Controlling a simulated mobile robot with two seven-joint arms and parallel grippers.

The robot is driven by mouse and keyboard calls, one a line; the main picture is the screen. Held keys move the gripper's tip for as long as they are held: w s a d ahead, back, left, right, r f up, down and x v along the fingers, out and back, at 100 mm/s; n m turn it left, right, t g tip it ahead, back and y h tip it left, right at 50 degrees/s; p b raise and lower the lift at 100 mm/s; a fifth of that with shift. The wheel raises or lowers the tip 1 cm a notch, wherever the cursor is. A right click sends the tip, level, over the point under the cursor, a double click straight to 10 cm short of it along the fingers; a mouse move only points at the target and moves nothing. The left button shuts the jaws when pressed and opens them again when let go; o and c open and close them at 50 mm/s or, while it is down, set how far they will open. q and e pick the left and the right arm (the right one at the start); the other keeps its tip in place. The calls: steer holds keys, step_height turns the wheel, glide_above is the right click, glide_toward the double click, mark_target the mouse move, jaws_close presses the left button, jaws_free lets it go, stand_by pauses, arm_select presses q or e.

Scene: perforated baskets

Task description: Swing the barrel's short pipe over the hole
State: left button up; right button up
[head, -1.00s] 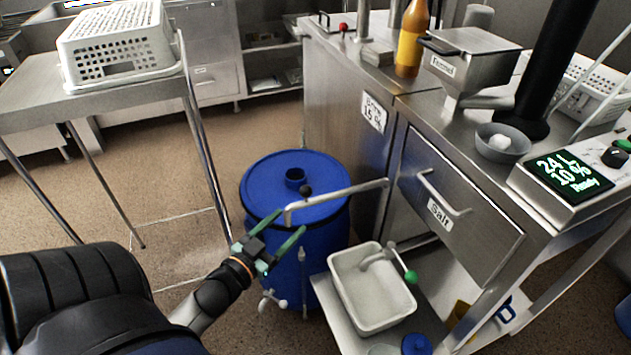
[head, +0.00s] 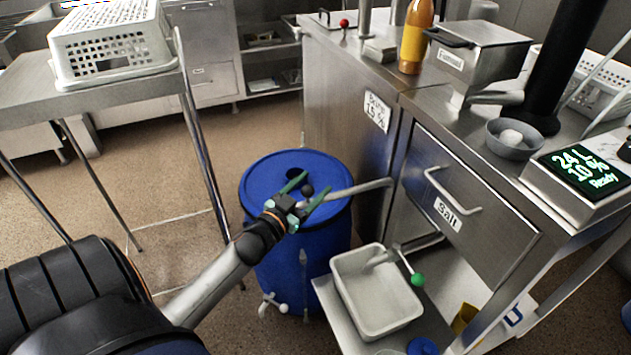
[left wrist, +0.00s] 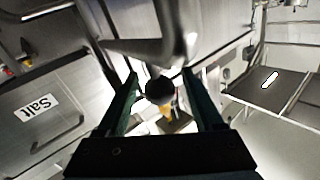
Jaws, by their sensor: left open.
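The blue barrel (head: 300,255) stands upright against the steel counter. The dark hole (head: 296,172) in its lid is partly covered by a green finger. The short steel pipe (head: 362,188) reaches left from the counter over the front of the lid, with a black knob (head: 308,190) near its free end. My left gripper (head: 318,184) is open at the knob. In the left wrist view, the knob (left wrist: 160,91) shows between the spread fingers (left wrist: 160,83), with a gap on each side. My right gripper is out of view.
A white tub (head: 375,300) with a green-handled tap (head: 417,280) above it sits on a low shelf right of the barrel. A steel table (head: 110,88) with a white perforated basket (head: 110,45) stands at left. The floor between table and barrel is clear.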

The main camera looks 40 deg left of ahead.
arm_select(q)
steer(key=shift+w+a, duration=0.1)
steer(key=shift+w, duration=0.75)
jaws_close()
stand_by(0.9)
